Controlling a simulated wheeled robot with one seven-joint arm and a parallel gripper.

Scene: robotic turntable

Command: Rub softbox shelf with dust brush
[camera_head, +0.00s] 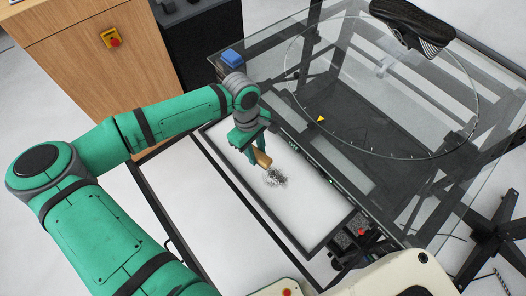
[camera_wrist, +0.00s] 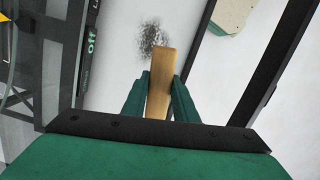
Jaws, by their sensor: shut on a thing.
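My gripper (camera_head: 252,145) is shut on the wooden handle of the dust brush (camera_head: 262,158), over the softbox shelf. In the wrist view the handle (camera_wrist: 160,80) stands between my two green fingers (camera_wrist: 159,98) and leans slightly. The brush's bristles cannot be made out. The softbox shelf (camera_head: 309,212) is a white panel in a dark frame under the near side of the glass table. A grey, speckled dust patch (camera_head: 276,178) lies on it just beyond the handle's end; it also shows in the wrist view (camera_wrist: 151,38). I cannot tell whether the brush touches the shelf.
The glass table with its round turntable (camera_head: 385,95) stands beside and above the shelf, close to my gripper. A black shoe (camera_head: 415,25) is on the turntable. A blue block (camera_head: 232,57) sits at the table's corner. A wooden cabinet (camera_head: 120,85) stands at the back left.

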